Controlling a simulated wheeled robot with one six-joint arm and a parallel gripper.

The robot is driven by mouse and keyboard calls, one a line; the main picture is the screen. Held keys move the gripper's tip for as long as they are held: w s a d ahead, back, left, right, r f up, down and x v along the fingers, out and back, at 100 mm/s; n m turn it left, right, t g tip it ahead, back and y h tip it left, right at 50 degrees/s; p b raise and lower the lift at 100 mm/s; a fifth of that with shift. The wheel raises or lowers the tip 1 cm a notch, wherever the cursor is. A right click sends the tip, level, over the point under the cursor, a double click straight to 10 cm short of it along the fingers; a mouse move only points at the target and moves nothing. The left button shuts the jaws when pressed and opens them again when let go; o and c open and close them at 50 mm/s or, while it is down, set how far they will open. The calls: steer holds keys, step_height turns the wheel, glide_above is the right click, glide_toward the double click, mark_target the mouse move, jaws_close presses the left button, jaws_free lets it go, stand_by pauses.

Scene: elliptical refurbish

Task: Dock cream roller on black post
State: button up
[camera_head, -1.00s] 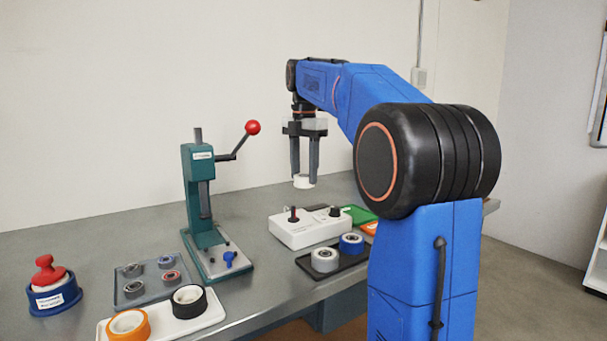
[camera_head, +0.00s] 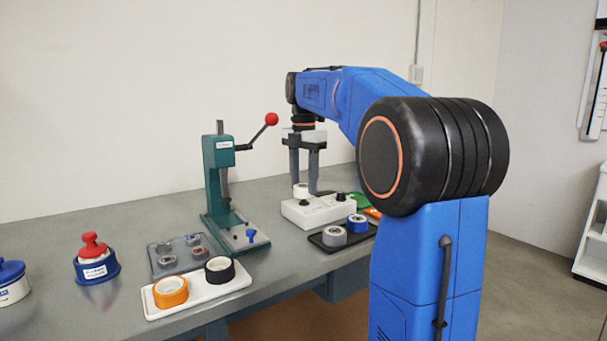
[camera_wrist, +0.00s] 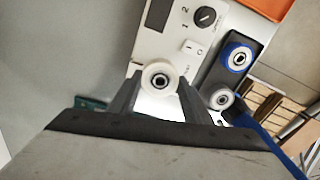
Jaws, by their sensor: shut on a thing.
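My gripper (camera_head: 303,184) is shut on the cream roller (camera_head: 301,190), a short pale cylinder. In the wrist view the roller (camera_wrist: 167,69) sits between the fingertips (camera_wrist: 160,82), with a dark centre in its bore. The roller is at the left part of the white control box (camera_head: 318,213), very low over it or touching it. The post on that box is hidden behind or under the roller. I cannot tell whether the roller is around the post.
The white box also shows in the wrist view (camera_wrist: 176,43), with a black dial (camera_wrist: 205,16). A green press (camera_head: 218,180) with a red-knobbed lever stands left of the gripper.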

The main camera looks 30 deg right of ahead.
steer(key=shift+f, duration=0.5)
steer(key=shift+f, duration=0.55)
stand_by(1.2)
steer(key=o, duration=0.8)
steer(key=shift+r, duration=0.1)
steer(key=shift+r, duration=5.4)
steer(key=shift+s, duration=0.1)
